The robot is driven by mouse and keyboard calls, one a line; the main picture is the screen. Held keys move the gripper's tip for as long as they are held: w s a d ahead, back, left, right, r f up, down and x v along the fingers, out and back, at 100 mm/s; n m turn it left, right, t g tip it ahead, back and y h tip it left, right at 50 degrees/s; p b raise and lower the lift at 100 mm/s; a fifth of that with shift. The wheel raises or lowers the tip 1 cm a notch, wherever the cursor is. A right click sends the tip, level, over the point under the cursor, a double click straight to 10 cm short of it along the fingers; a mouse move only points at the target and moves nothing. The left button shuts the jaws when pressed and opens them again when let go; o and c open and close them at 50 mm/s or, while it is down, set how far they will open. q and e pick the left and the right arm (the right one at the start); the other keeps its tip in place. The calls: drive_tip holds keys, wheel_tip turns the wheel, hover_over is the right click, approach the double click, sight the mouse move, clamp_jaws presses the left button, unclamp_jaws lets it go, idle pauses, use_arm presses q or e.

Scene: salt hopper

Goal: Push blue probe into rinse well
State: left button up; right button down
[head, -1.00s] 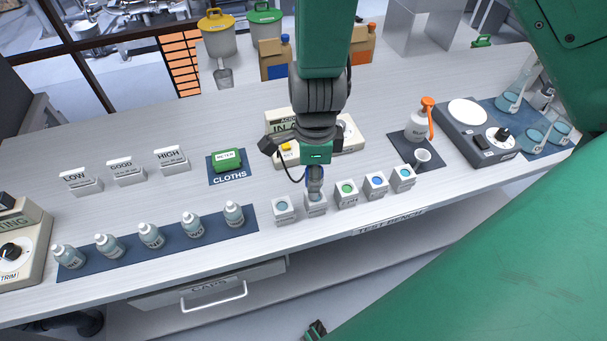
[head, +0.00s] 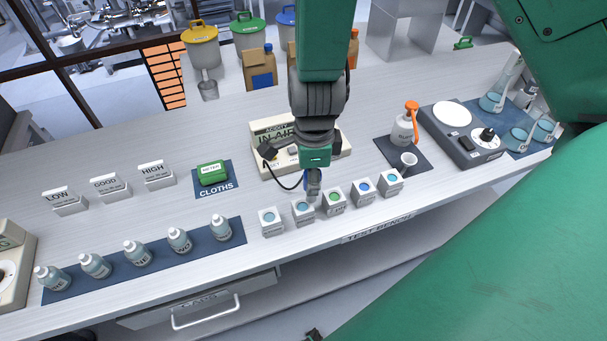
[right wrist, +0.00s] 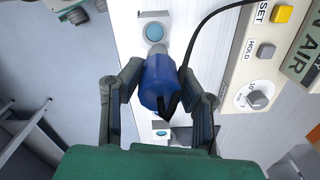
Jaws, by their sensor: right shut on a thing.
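My right gripper (head: 312,184) is shut on the blue probe (right wrist: 158,80), with one finger on each side of it in the right wrist view. A black cable runs from the probe toward the acidity meter (head: 281,135). The probe hangs just behind the row of small white wells, near the second well (head: 302,211) and the green-topped third well (head: 334,201). In the right wrist view its grey tip points toward a teal-topped well (right wrist: 153,31). The tip seems outside the well, though its height is unclear. I cannot read which well is the rinse well. My left gripper is not in view.
Several bottles stand on a blue mat (head: 60,292) at the left. A green meter cloth pack (head: 212,173) lies behind them. The bench front edge is close to the wells.

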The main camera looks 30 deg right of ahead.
drive_tip(key=shift+a, duration=0.4)
drive_tip(key=a, duration=0.3)
drive_tip(key=shift+a+r, duration=0.15)
drive_tip(key=shift+r, duration=0.05)
drive_tip(key=shift+d+f, duration=0.15)
drive_tip(key=shift+d, duration=1.5)
drive_tip(key=shift+a, duration=0.4)
drive_tip(key=shift+d+f, duration=0.25)
drive_tip(key=shift+d, duration=0.2)
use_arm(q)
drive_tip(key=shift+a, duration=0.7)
use_arm(e)
drive_tip(key=shift+a+r, duration=0.45)
drive_tip(key=shift+a, duration=0.15)
